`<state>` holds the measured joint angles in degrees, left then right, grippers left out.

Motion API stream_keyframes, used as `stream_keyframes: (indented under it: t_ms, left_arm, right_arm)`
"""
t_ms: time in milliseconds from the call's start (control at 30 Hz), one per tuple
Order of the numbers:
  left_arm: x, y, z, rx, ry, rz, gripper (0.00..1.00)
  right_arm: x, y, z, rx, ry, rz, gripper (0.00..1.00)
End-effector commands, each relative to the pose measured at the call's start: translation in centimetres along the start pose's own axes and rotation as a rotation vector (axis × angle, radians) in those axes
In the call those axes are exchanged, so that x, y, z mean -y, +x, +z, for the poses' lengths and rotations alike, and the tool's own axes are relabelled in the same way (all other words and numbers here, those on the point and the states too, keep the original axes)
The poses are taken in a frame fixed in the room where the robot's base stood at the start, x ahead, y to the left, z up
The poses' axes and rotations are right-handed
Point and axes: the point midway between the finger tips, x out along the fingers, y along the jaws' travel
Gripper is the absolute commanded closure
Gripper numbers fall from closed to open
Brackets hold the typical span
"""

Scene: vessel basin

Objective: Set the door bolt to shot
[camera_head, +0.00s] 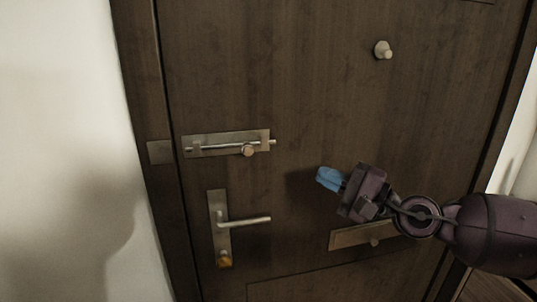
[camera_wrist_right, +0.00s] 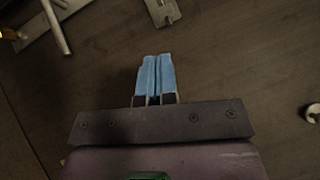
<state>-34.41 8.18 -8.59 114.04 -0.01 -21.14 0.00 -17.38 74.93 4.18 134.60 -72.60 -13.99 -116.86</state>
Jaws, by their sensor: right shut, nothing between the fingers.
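The door bolt (camera_head: 226,142) is a metal plate with a sliding rod on the dark wooden door. Its round knob (camera_head: 248,150) sits right of the plate's middle, turned down. The rod's right end sticks out past the plate; its left end stops near the plate's left edge, apart from the keeper plate (camera_head: 160,152) on the frame. My right gripper (camera_head: 328,179) has blue fingers, shut and empty, to the right of and below the bolt. In the right wrist view the fingers (camera_wrist_right: 154,80) are together, and the bolt's end (camera_wrist_right: 162,10) shows at the top. My left gripper is not in view.
Below the bolt is a lever handle (camera_head: 245,221) with an orange turn (camera_head: 224,261). A round knob (camera_head: 383,50) juts from the upper door. A letter plate (camera_head: 345,239) lies partly behind my right arm. Door surface between fingers and bolt is clear.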

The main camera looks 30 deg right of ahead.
Motion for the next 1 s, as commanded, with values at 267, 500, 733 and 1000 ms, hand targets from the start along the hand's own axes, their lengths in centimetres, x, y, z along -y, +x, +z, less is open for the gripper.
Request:
stream_keyframes:
  t_ms: [267,500,733,1000]
  left_arm:
    - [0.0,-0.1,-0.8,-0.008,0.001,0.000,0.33]
    - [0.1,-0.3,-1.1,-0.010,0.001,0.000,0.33]
    - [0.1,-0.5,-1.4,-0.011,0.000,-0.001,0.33]
    - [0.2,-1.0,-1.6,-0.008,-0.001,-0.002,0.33]
  right_arm:
    - [0.2,2.1,0.0,-0.001,-0.006,0.000,1.00]
    - [0.2,3.8,0.0,-0.001,-0.003,-0.002,1.00]
    - [0.2,5.4,0.0,-0.001,-0.003,-0.003,1.00]
    - [0.3,7.5,0.0,-0.002,-0.003,-0.003,1.00]
